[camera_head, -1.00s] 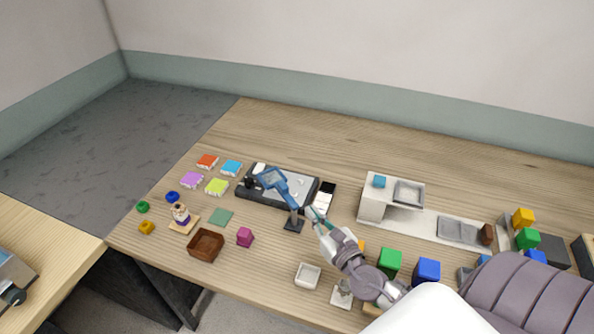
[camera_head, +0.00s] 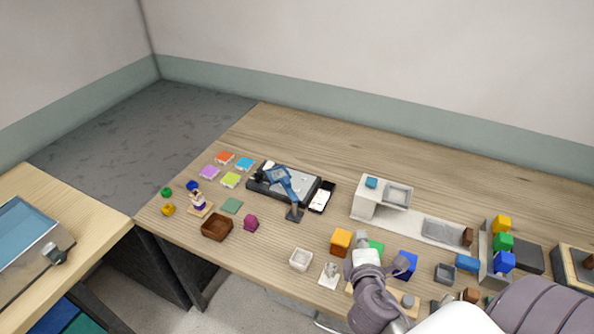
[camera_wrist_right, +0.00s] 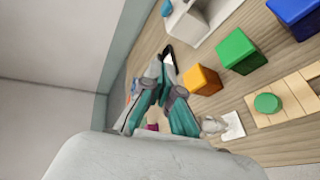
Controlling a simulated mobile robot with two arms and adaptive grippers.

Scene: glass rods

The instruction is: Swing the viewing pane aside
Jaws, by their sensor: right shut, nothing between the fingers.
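The viewing pane (camera_head: 279,180) appears as a small blue-framed piece on an arm above the dark tray. Its post rises from a dark stand (camera_head: 294,214) at the tray's front edge. The black-rimmed tray (camera_head: 255,185) has a pale inside; any rods in it are too small to tell. My right gripper (camera_head: 363,240) is to the right of the stand and apart from it, near the orange and green cubes. Its fingers are mostly hidden in the head view. In the wrist view the teal fingers (camera_wrist_right: 160,66) are shut and empty. My left gripper is not in view.
An orange cube (camera_head: 341,240), a green cube (camera_head: 376,247) and a blue cube (camera_head: 407,262) stand around the right gripper. A white dish (camera_head: 300,259) lies in front of the stand. A pale raised stand (camera_head: 365,205) is behind. The tabletop beyond the tray is clear.

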